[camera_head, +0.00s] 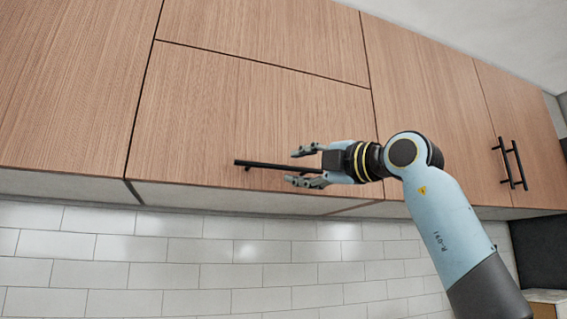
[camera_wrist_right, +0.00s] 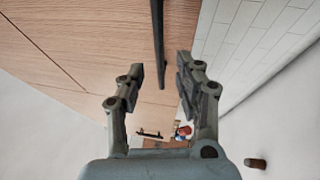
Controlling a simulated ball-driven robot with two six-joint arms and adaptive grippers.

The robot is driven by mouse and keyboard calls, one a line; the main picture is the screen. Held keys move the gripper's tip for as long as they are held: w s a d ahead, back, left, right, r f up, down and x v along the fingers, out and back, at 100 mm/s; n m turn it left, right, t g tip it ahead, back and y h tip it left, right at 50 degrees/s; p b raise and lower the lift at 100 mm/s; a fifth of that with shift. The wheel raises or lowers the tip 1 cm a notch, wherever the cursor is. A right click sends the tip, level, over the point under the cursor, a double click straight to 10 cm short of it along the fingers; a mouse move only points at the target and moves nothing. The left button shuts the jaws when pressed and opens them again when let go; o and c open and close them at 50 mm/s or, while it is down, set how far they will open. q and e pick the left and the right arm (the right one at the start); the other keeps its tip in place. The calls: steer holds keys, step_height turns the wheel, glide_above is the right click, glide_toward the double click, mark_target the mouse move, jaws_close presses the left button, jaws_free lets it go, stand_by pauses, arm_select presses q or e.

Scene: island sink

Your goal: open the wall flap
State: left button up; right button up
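The wall flap (camera_head: 215,110) is a wood-grain panel in the upper cabinets, and it looks closed, flush with its neighbours. A black horizontal bar handle (camera_head: 262,165) sits near its lower edge. My right gripper (camera_head: 292,167) is at the right part of the handle, one finger above the bar and one below. In the right wrist view the handle (camera_wrist_right: 157,40) runs down between the two spread fingers (camera_wrist_right: 160,75), with a gap on each side. The right gripper is open and holds nothing. My left gripper is not in view.
A cabinet panel (camera_head: 305,35) lies above the flap. Doors with vertical black handles (camera_head: 511,163) are at the right. White wall tiles (camera_head: 150,250) lie below the cabinets. In the right wrist view, small objects (camera_wrist_right: 184,131) appear far off beyond the fingers.

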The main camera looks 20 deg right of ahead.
mark_target(282, 167)
steer(key=x, duration=0.5)
steer(key=shift+w+p, duration=0.1)
steer(key=shift+p, duration=0.3)
jaws_close()
